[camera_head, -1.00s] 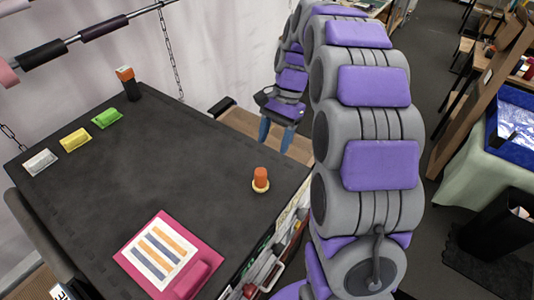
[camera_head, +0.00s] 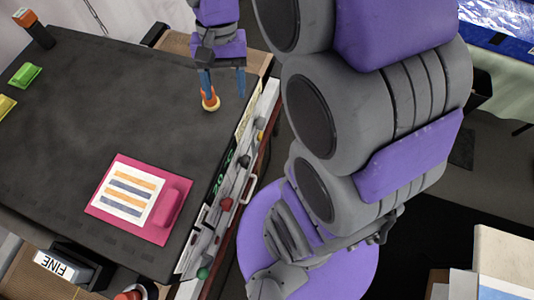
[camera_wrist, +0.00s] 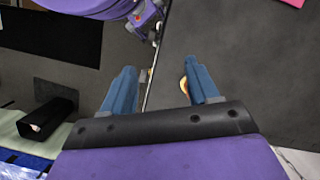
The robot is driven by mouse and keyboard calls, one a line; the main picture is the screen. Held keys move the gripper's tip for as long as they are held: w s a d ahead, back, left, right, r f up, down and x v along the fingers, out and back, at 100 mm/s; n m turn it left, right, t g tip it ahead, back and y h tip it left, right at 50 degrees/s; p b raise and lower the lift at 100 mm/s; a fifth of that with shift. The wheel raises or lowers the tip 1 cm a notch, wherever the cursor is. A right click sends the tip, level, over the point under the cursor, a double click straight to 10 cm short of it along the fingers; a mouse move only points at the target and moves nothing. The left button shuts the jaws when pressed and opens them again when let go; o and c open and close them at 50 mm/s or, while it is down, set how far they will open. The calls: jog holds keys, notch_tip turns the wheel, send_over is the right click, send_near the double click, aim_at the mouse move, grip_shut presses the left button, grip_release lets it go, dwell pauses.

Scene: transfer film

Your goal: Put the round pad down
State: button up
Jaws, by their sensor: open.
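The round pad (camera_head: 211,104), with an orange upper part and a pale yellow round base, stands on the dark table (camera_head: 110,90) near its right edge. My gripper (camera_head: 224,93) is open, its two blue fingers pointing down at the pad. In the head view the left finger partly covers the pad, and the right finger is to its right. In the wrist view, my gripper (camera_wrist: 162,72) shows nothing held, and a sliver of the pad (camera_wrist: 184,86) shows beside the right finger. I cannot tell whether a finger touches it.
A magenta board (camera_head: 152,232) with a striped sheet and a pink block lies at the table's front. A green block (camera_head: 25,75), a yellow block (camera_head: 5,106) and an orange-and-black object (camera_head: 33,28) are at the left. The table's middle is clear.

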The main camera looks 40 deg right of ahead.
jog(key=s+f+n+h, duration=0.1)
jog(key=s+f+n, duration=0.1)
jog(key=s, duration=0.6)
jog(key=s+f+n+h, duration=0.1)
jog(key=s+f+n, duration=0.2)
jog(key=s, duration=0.6)
jog(key=shift+a+n+t, duration=0.4)
jog(key=shift+w+d, duration=0.1)
jog(key=shift+d, duration=0.1)
notch_tip(320, 180, down, 21)
jog(key=b, duration=2)
jog(key=shift+b, duration=0.35)
jog(key=shift+a+r, duration=0.1)
jog(key=shift+r, duration=0.05)
